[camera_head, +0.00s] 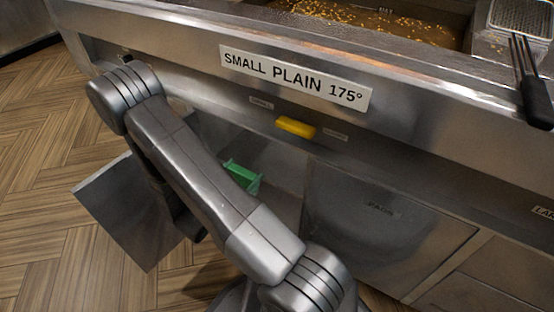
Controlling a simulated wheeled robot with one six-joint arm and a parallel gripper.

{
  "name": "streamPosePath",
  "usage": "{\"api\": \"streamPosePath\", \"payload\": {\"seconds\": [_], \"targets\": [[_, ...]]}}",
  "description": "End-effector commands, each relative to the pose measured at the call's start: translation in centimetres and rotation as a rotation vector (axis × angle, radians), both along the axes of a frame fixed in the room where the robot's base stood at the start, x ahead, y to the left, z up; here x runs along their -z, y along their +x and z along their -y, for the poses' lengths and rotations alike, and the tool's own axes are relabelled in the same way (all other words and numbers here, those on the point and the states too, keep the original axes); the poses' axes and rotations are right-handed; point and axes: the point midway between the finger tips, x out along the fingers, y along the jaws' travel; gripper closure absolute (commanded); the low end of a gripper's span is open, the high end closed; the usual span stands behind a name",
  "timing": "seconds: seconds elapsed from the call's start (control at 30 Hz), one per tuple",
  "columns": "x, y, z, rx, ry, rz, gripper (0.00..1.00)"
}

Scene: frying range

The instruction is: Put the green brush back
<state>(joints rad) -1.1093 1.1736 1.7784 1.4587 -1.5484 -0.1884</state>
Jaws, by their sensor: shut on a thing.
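A green object (242,174) shows inside the open cabinet under the fryer, just right of my arm. It has a solid green top and paler green sides, and my arm hides its left part. I cannot tell whether it is the green brush or a holder for it. My arm reaches across the middle of the picture, and its far part goes down behind the upper link toward the open cabinet. My gripper is hidden behind the arm, so its hold on anything cannot be seen.
The open cabinet door (118,212) juts out at left. A closed door (385,230) is at right. Above are a yellow handle (296,127), a "SMALL PLAIN 175°" sign (296,78), the oil vat (400,28) and a black-handled fork (536,100). Wooden floor (45,170) is clear at left.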

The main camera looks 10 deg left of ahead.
Motion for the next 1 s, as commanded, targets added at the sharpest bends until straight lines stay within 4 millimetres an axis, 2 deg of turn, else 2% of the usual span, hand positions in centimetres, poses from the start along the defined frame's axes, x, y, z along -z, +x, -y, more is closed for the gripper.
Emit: {"api": "streamPosePath", "payload": {"seconds": [0.17, 0.7, 0.83, 1.0], "targets": [[0.2, 3.1, 1.3, 0.008, 0.003, 0.001, 0.72], [0.2, 15.0, 5.6, 0.004, 0.002, 0.003, 0.72], [0.0, 16.3, 6.0, 0.002, 0.001, 0.001, 0.72], [1.0, 16.6, 6.0, 0.0, -0.001, 0.0, 0.72]]}}
